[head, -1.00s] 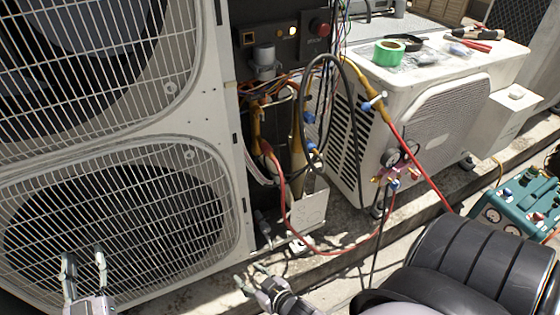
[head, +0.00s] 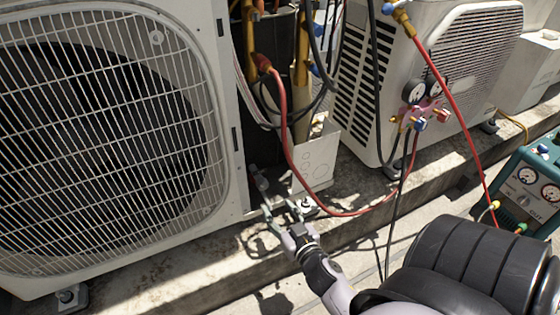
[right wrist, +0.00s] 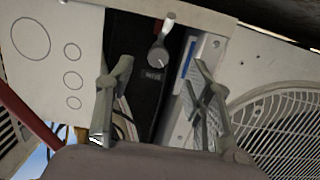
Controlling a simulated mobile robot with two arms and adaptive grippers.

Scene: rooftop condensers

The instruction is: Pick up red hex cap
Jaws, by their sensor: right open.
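I cannot make out a red hex cap clearly in either view. My right gripper (head: 281,208) is open and empty, low in front of the opened bay of the large condenser (head: 222,170). A small grey fitting (head: 259,180) is just beyond its fingertips. In the right wrist view, the open fingers (right wrist: 162,70) frame what looks like this grey fitting (right wrist: 158,56), apart from it. My left gripper is out of view.
A smaller condenser (head: 465,60) and a teal machine (head: 530,185) are to the right. A concrete ledge (head: 180,265) runs below.

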